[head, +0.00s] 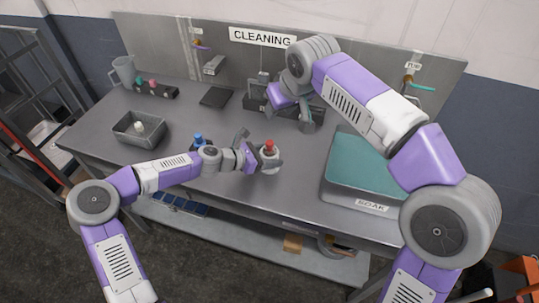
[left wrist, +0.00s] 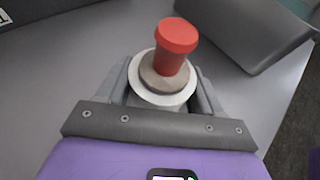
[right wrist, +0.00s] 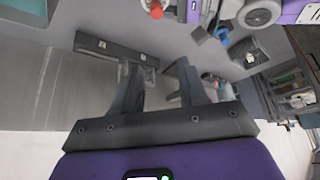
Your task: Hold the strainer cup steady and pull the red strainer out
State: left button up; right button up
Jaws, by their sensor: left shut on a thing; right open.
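The strainer cup (head: 271,161) stands upright on the grey table, near the middle front. The red strainer (head: 269,145) sits in its top, with its red handle pointing up. In the left wrist view the red handle (left wrist: 176,45) rises from a brownish collar inside the pale cup rim (left wrist: 163,99). My left gripper (head: 267,158) is shut on the cup, a finger on either side. My right gripper (head: 306,114) is open and empty, behind and to the right of the cup. In the right wrist view the red strainer (right wrist: 156,10) shows at the top, away from the open fingers (right wrist: 158,90).
A teal-topped basin (head: 345,203) labelled SOAK stands to the right. A grey bin (head: 142,139) holding a pale item and a blue-topped item (head: 198,138) are to the left. A dark rack (head: 258,103) stands behind, near my right gripper.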

jog(key=shift+o, duration=0.9)
jog(key=g+h, duration=0.2)
jog(key=g, duration=0.2)
send_near(270, 143)
jog(key=f, duration=0.3)
jog(key=w+f, duration=0.1)
jog(key=f, duration=0.6)
jog(key=shift+w+a+f, duration=0.15)
jog(key=shift+w+a, duration=0.05)
jog(key=shift+a, duration=0.1)
jog(key=shift+c, duration=0.4)
grip_shut()
jog(key=c, duration=0.7)
grip_release()
jog(key=shift+f, duration=0.15)
grip_shut()
